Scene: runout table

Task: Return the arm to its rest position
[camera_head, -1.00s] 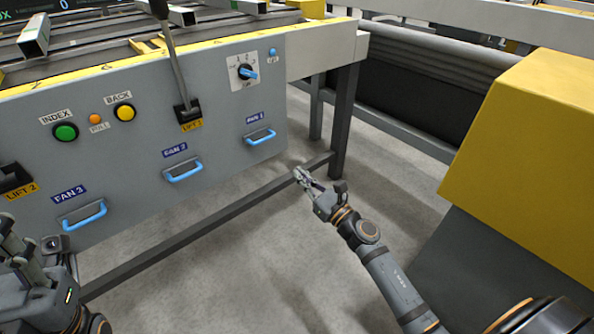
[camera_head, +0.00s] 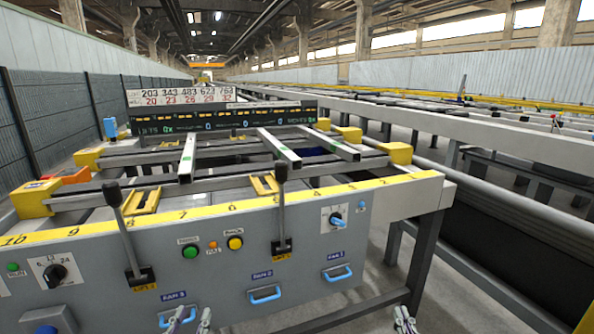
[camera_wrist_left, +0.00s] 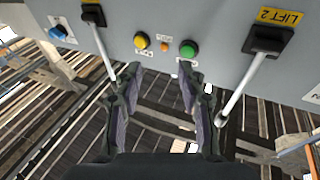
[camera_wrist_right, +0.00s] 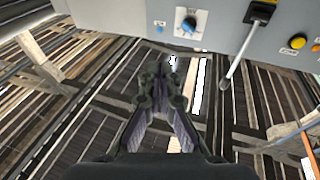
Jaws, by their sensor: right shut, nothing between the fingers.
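My left gripper (camera_head: 190,318) shows only its fingertips at the bottom edge of the head view, in front of the panel's lower part near the FAN 3 handle (camera_head: 178,316). In the left wrist view its fingers (camera_wrist_left: 160,82) stand apart with nothing between them. My right gripper (camera_head: 404,318) shows at the bottom edge of the head view, right of the FAN 1 handle (camera_head: 338,273) and lower. In the right wrist view its fingers (camera_wrist_right: 160,78) are together and empty. Most of both arms is out of the head view.
The grey control panel (camera_head: 300,240) carries two upright levers (camera_head: 122,235) (camera_head: 281,215), a green button (camera_head: 190,251), a yellow button (camera_head: 235,243) and a blue selector knob (camera_head: 336,219). Several metal bars (camera_head: 278,147) lie on the table above. Dark rollers (camera_head: 480,265) run at the right.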

